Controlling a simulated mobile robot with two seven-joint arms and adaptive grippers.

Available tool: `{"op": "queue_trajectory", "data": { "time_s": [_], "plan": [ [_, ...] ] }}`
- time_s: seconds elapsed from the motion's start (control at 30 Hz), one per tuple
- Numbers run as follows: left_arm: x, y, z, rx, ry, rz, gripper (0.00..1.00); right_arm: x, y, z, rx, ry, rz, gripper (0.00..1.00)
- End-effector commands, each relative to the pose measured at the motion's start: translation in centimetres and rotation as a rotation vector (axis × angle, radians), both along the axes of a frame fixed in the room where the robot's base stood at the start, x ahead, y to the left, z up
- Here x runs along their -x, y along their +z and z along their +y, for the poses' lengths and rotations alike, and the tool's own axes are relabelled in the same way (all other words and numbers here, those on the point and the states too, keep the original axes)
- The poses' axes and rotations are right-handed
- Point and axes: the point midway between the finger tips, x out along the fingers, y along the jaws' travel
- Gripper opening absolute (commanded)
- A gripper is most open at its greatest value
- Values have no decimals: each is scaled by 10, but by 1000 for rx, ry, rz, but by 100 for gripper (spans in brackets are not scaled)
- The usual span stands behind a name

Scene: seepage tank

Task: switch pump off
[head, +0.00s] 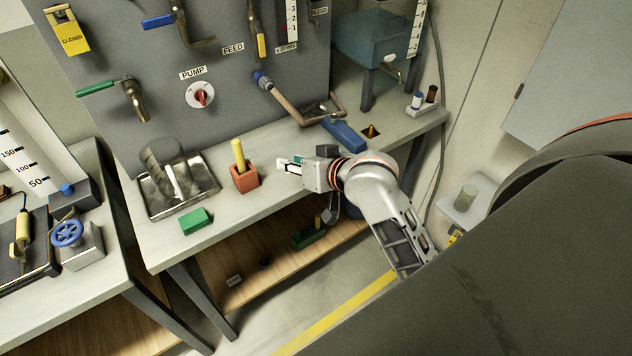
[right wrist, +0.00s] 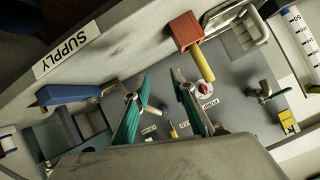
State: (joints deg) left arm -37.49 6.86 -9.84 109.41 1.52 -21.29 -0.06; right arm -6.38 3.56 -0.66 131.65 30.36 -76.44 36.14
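The pump switch is a red knob (head: 201,96) on a round white dial, on the grey panel under a PUMP label (head: 194,71). The knob also shows in the right wrist view (right wrist: 204,90), beside the right finger's tip and apart from it in depth as far as the head view shows. Its exact setting is too small to read. My right gripper (head: 287,165) is over the bench, right of and lower than the knob, touching nothing visible. In the right wrist view its two teal-padded fingers (right wrist: 157,95) stand apart and empty. My left gripper is not in view.
A red block with a yellow handle (head: 244,176) stands on the bench left of my right gripper. A metal tray (head: 170,204), green block (head: 196,221) and blue block (head: 345,135) lie nearby. A green-handled valve (head: 133,100) and copper pipe (head: 285,104) flank the knob.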

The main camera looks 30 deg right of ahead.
Motion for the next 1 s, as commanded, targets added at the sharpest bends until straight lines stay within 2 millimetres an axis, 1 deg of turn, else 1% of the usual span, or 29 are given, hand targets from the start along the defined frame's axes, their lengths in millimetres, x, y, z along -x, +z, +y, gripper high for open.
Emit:
{"op": "queue_trajectory", "data": {
  "time_s": [0.1, 0.33, 0.5, 0.9, 0.97, 1.0],
  "plan": [
    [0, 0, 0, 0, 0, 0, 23, 12, -13, -5, 70, 9, 24, 25],
    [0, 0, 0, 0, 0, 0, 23, 26, -27, -12, 164, 25, 55, 25],
    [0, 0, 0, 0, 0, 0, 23, 29, -31, -15, 190, 29, 63, 25],
    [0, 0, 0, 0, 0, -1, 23, 30, -31, -15, 191, 30, 63, 25],
    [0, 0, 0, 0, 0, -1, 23, 30, -33, -15, 192, 31, 65, 25],
    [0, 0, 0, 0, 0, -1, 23, 32, -38, -14, 194, 33, 69, 25]
  ]
}}
